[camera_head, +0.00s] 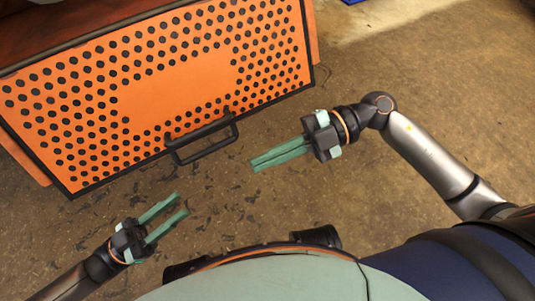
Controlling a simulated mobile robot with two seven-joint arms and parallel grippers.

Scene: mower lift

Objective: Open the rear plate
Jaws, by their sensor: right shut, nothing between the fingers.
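The rear plate (165,102) is an orange panel with rows of black round holes, at the upper left of the head view. A black bar handle (203,139) is fixed near the middle of its lower edge. My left gripper (180,202) is at the lower left, below the plate and apart from the handle. Its two green fingers are spread with nothing between them. My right gripper (254,165) is to the right of the handle and apart from it. Its green fingers lie together, pointing left towards the handle, and hold nothing.
The brown, stained floor (420,75) is open to the right of the plate. Dark marks show on the floor below the plate. A blue object (353,1) is cut off at the top edge.

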